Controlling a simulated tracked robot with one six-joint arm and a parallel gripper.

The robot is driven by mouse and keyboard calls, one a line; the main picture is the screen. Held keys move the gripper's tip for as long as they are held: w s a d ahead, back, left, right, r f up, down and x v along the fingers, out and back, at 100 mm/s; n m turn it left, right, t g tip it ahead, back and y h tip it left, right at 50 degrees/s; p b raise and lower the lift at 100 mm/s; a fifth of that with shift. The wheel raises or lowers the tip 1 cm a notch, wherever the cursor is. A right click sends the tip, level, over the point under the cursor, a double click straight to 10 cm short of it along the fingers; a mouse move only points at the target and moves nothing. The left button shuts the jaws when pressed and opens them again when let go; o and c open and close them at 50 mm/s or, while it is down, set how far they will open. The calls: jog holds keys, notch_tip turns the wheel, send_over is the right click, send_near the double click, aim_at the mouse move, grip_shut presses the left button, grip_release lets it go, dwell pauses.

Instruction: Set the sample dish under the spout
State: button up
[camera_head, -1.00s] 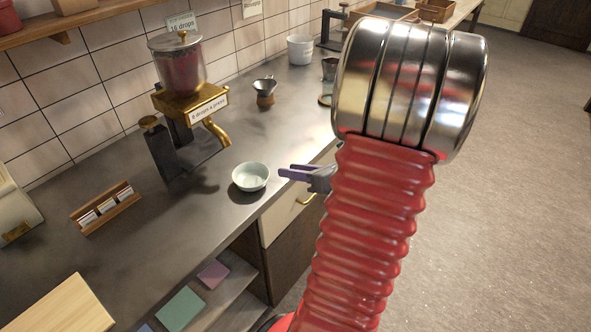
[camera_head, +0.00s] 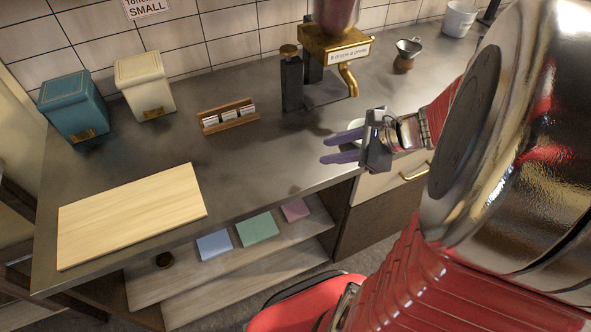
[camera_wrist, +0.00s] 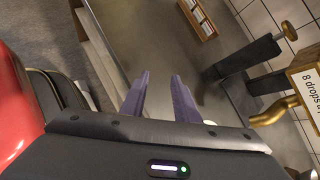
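The pale sample dish (camera_head: 356,125) sits on the grey counter, mostly hidden behind my gripper in the head view. The brass spout (camera_head: 350,79) curves down from the dispenser (camera_head: 334,46), above and behind the dish. The spout also shows at the right of the wrist view (camera_wrist: 273,113). My gripper (camera_head: 323,149) is near the counter's front edge, in front of the dish, with its purple fingers pointing left. The fingers are apart and nothing is between them; the wrist view shows the same gap (camera_wrist: 160,77).
A dark post (camera_head: 291,80) stands left of the spout. A wooden card holder (camera_head: 229,118), a pale board (camera_head: 130,215), and blue (camera_head: 73,107) and cream (camera_head: 146,87) canisters are to the left. A small jug (camera_head: 405,55) stands right of the dispenser. Counter left of my fingers is clear.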

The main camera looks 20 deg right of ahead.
jog(key=s+a+r+n+g+h, duration=0.1)
jog(key=s+a+r+n+h, duration=0.2)
jog(key=n, duration=0.9)
jog(key=s+a+r+n+g+h, duration=0.1)
jog(key=s+a+r+n, duration=0.4)
jog(key=a+n, duration=0.5)
jog(key=shift+s+a+n+h, duration=0.15)
jog(key=shift+n+h, duration=0.75)
jog(key=shift+n, duration=0.1)
jog(key=shift+c, duration=0.3)
